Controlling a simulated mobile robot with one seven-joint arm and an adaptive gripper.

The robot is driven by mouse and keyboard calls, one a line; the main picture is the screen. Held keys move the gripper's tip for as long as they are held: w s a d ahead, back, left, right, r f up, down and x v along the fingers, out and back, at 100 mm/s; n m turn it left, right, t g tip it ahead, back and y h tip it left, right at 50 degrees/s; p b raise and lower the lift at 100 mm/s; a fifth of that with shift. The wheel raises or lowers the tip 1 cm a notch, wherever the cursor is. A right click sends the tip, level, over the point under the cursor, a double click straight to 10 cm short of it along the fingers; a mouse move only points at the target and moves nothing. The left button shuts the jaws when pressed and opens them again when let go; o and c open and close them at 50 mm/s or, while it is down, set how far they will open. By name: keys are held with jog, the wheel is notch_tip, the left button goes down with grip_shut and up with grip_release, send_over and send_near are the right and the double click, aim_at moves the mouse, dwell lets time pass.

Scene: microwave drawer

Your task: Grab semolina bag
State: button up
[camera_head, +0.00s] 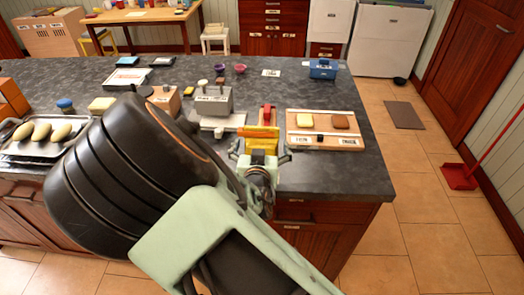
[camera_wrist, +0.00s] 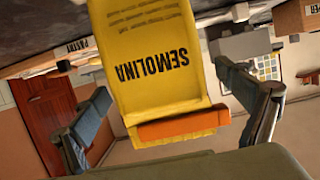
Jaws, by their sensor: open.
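The yellow semolina bag (camera_head: 263,144) is near the front edge of the dark counter in the head view, with an orange strip along its top. In the wrist view the bag (camera_wrist: 160,70) fills the middle, its SEMOLINA lettering upside down and the orange strip at its near end. My gripper (camera_head: 261,153) is open at the bag. In the wrist view its fingers (camera_wrist: 162,82) stand wide on either side of the bag, with visible gaps. My arm hides part of the bag and the counter in the head view.
A wooden board (camera_head: 345,142) with labels and small blocks lies just right of the bag. A grey block-like container (camera_head: 213,101) and a red item (camera_head: 267,113) stand behind it. A tray with oval items (camera_head: 20,150) is at left. A blue box (camera_head: 323,69) is at the back right.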

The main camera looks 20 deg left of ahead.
jog(key=shift+c, duration=0.2)
jog(key=shift+r, duration=0.1)
jog(key=c, duration=1.7)
